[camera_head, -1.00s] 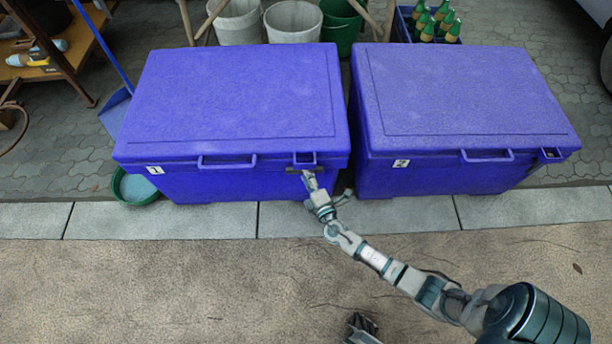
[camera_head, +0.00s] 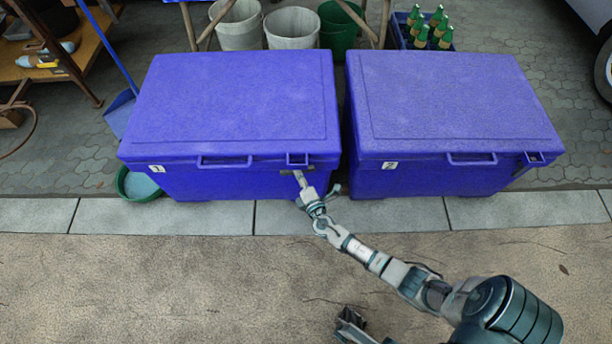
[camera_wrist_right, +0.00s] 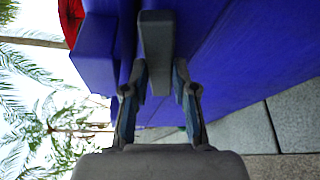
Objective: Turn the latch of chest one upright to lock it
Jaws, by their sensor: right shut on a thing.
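Chest one (camera_head: 225,105) is the left blue chest, lid closed, with a white label "1" on its front. Its dark grey latch (camera_head: 286,172) lies sideways, roughly level, below the lid's notched catch near the front right corner. My right gripper (camera_head: 301,178) reaches it from the front. In the right wrist view, which is turned on its side, the fingers (camera_wrist_right: 161,78) are shut on the grey latch (camera_wrist_right: 156,35), beside the blue catch (camera_wrist_right: 95,52). My left gripper (camera_head: 352,324) shows only partly at the bottom edge, away from the chests; its opening is unclear.
Chest two (camera_head: 450,105) stands close to the right, with a narrow gap between. A green basin (camera_head: 136,188) sits at chest one's left corner. Buckets (camera_head: 292,25) and a bottle crate (camera_head: 423,35) stand behind. The paving in front is clear.

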